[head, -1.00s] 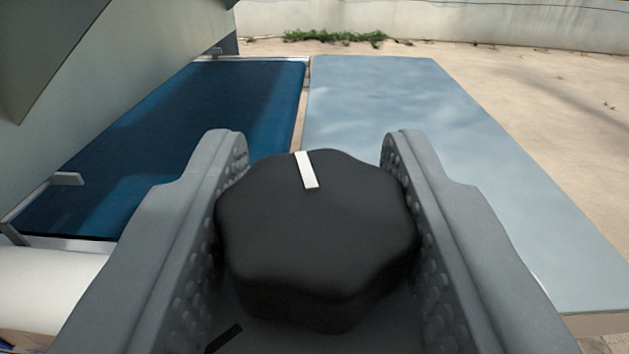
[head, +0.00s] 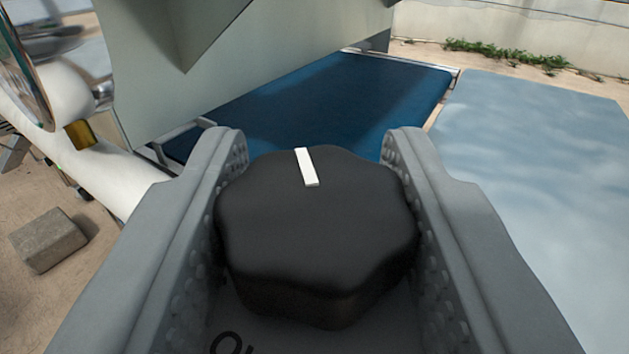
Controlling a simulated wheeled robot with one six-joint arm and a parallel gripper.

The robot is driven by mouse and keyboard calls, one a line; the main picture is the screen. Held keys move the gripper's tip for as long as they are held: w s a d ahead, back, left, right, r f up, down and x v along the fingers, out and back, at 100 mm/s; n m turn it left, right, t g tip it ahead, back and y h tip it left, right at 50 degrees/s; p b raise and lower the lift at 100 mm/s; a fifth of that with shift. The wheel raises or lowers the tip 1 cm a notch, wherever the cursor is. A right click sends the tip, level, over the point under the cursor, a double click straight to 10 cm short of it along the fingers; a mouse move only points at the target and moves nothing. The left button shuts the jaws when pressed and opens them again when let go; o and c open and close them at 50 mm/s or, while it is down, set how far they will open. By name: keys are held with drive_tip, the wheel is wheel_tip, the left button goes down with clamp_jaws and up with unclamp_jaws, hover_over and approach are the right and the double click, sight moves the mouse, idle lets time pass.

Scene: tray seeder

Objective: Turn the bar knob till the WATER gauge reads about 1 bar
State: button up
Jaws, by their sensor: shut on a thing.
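The bar knob (head: 315,235) is a black, lobed knob with a white pointer line near its far edge. It fills the middle of the head view. My gripper (head: 315,160) is shut on it, with one grey textured finger against each side. Part of a dark printed mark shows on the panel below the knob. A round glass-faced gauge (head: 28,60) is cut off at the upper left edge, seen nearly edge-on. Its dial and needle cannot be read, and I cannot tell whether it is the WATER gauge.
A white pipe (head: 85,155) with a brass fitting (head: 80,134) runs at the left. A pale green housing (head: 270,75) hangs over the dark blue belt (head: 320,105). A light blue surface (head: 540,150) lies at the right. A grey block (head: 48,240) lies on the ground.

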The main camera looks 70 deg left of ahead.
drive_tip(key=shift+n+g+y, duration=0.3)
drive_tip(key=shift+n+g, duration=0.1)
drive_tip(key=shift+g, duration=0.2)
drive_tip(key=o, duration=1)
drive_tip(key=shift+d, duration=0.1)
drive_tip(key=v, duration=1.7)
drive_tip(key=shift+d, duration=0.15)
drive_tip(key=shift+r, duration=0.1)
